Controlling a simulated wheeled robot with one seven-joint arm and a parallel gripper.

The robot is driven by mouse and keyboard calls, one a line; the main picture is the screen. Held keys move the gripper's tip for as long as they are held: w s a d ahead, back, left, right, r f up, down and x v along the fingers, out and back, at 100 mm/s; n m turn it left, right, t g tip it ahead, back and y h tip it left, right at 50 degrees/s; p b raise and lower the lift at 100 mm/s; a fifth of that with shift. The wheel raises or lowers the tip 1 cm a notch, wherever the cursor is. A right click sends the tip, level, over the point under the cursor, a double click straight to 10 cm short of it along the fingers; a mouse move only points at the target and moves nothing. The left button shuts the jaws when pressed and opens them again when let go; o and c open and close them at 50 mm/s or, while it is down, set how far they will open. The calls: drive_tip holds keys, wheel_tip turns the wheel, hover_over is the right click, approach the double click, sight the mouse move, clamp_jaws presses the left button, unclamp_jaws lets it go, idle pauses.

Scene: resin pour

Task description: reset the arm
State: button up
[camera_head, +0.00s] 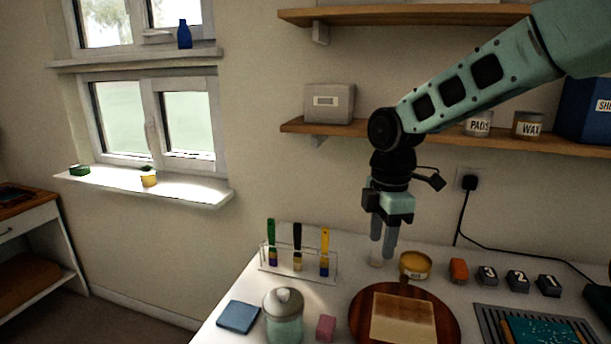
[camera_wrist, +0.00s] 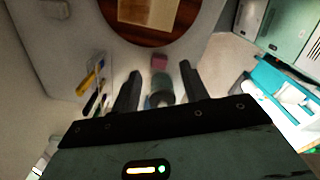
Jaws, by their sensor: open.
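My gripper (camera_head: 383,244) hangs from my teal arm with its fingers pointing down over the back of the white worktop. It is open. In the wrist view my gripper (camera_wrist: 160,82) shows two dark fingers spread apart with nothing held between them.
A round wooden board (camera_head: 450,322) with a tan square panel lies in front. A rack of brushes (camera_head: 298,262) and the lidded jar (camera_head: 284,318) stand left. An amber tin (camera_head: 415,265) and numbered blocks (camera_head: 517,279) are right. A wooden shelf (camera_head: 350,131) runs behind my arm.

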drive_tip(key=s+a+f+m, duration=0.1)
drive_tip(key=s+m, duration=1)
drive_tip(key=s, duration=1.8)
drive_tip(key=shift+s+a+f+m, duration=0.25)
drive_tip(key=shift+f+m, duration=0.15)
drive_tip(key=shift+f, duration=0.3)
